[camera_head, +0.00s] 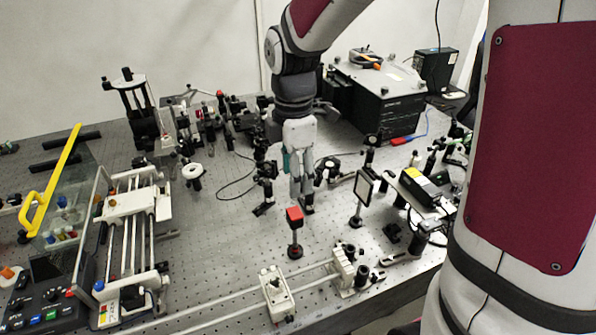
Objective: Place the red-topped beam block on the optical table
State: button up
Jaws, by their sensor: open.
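The red-topped beam block (295,217) stands upright, a red cube on a thin dark post with a round base, at the front middle of the optical table (215,240). Its base appears to rest on the table surface. My gripper (302,208) points downward just behind the block in the picture, its fingertips near the height of the red top. It is open, with nothing visible between its fingers. The red top partly overlaps the gripper's lower end, and I cannot tell the exact gap between them.
A square-framed optic (364,187) on a post stands close on the right. A white box (277,294) and a rail lie in front. A linear stage (135,205) is at left, a large black box (378,95) behind. Bare table lies left of the block.

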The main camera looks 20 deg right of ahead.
jog(key=s+r+m+t, duration=0.5)
jog(key=s+r+m, duration=0.7)
jog(key=s+m, duration=0.5)
jog(key=shift+d+r+m+t, duration=0.3)
jog(key=shift+d+r+m, duration=0.05)
jog(key=shift+m, duration=0.15)
jog(key=shift+w+f, duration=0.2)
jog(key=shift+w, duration=0.1)
